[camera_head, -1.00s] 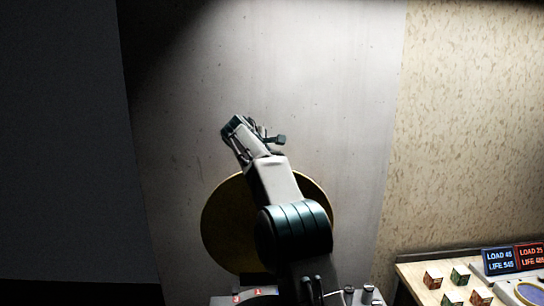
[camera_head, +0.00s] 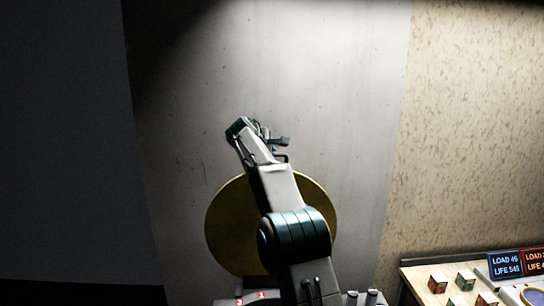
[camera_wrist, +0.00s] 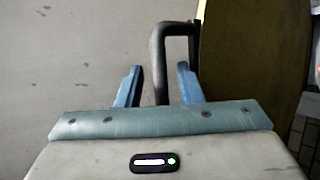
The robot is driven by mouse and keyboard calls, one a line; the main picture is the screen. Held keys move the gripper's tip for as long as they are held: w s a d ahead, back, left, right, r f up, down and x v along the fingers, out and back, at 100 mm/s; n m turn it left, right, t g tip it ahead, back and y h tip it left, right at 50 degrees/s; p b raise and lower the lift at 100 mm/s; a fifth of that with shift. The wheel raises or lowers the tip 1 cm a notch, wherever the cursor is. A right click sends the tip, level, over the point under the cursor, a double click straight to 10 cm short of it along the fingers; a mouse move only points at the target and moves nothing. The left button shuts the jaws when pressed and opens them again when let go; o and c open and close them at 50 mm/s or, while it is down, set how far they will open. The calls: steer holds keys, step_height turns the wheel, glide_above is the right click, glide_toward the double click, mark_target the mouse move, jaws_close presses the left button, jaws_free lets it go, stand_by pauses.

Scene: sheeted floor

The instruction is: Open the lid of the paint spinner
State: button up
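The paint spinner's lid is a round, brownish-gold disc (camera_head: 228,228) standing upright behind my arm, which covers its middle. A dark bent handle (camera_wrist: 160,50) joins the lid's edge in the wrist view, where the lid (camera_wrist: 245,60) fills the right side. My gripper (camera_wrist: 158,84) is open, with blue fingers apart on either side of the handle in that view. I see no finger clearly touching it. In the head view my gripper (camera_head: 272,138) is above the lid's top edge. The spinner's body is mostly hidden behind my arm and the bottom edge.
A pale wall panel (camera_head: 340,100) stands behind the lid. At the lower right, a bench (camera_head: 415,272) holds several small boxes (camera_head: 466,280) and lit signs (camera_head: 504,264) reading LOAD and LIFE. The space left of my gripper looks clear.

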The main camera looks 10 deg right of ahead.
steer(key=b+v, duration=0.3)
steer(key=v, duration=1)
steer(key=shift+s+a+r, duration=0.2)
steer(key=shift+s+a, duration=0.05)
steer(key=s+d+f+m+g+y+b, duration=0.1)
steer(key=s+f+m, duration=0.3)
steer(key=s+f, duration=0.6)
steer(key=s+d+f+m+g+y+b, duration=0.1)
steer(key=s+f+m+g+y, duration=0.2)
steer(key=s+f, duration=0.8)
steer(key=s+d+f+m+g+y+b, duration=0.1)
steer(key=s+f+m, duration=0.5)
steer(key=s, duration=1.6)
step_height(320, 180, down, 4)
steer(key=shift+s+d+f+m+g+y, duration=0.15)
steer(key=shift+s+d+m+g+y, duration=0.2)
steer(key=shift+d+y, duration=0.35)
steer(key=shift+a, duration=0.15)
